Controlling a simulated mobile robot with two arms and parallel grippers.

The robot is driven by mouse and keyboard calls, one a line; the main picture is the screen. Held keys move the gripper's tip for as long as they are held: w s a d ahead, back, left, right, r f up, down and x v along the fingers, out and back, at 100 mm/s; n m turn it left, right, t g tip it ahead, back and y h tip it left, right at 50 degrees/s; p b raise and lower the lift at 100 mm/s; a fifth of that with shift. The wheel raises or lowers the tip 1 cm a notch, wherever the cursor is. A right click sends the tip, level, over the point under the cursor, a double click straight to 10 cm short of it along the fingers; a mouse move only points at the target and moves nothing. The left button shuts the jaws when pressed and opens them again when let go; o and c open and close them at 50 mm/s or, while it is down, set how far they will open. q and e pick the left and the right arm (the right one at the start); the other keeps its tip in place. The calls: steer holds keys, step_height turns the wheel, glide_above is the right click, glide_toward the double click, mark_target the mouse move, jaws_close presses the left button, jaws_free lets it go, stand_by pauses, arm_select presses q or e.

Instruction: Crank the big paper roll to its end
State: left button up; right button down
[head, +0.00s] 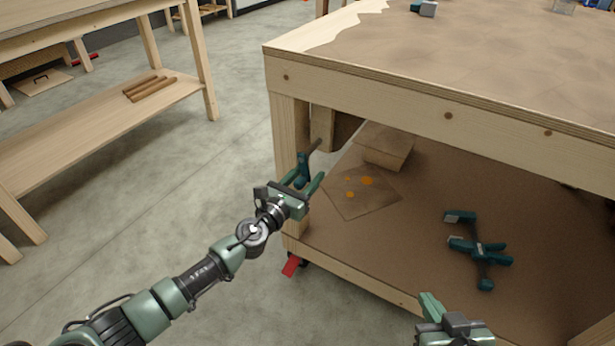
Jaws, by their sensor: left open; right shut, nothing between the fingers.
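Brown paper (480,60) covers the workbench top and ends in a torn edge at the far left. Under the bench top, behind the near left leg, a brown rounded shape (346,128) shows in part; it may be the big paper roll, mostly hidden. A dark shaft (314,146) with a teal crank piece (302,165) sits by that leg. My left gripper (300,184) is open at the lower end of the crank, its fingers around or just beside it; I cannot tell which. My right gripper (432,303) is shut and empty at the bottom edge, in front of the bench.
The bench's lower shelf (400,235) holds a teal clamp (480,252), a cardboard box (384,145) and an orange-spotted sheet (360,192). A red caster pedal (291,265) sticks out below. A second bench (80,120) stands left, with clear floor between.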

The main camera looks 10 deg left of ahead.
arm_select(q)
steer(key=shift+w+d, duration=0.1)
steer(key=shift+w, duration=0.05)
jaws_close()
steer(key=shift+d, duration=0.1)
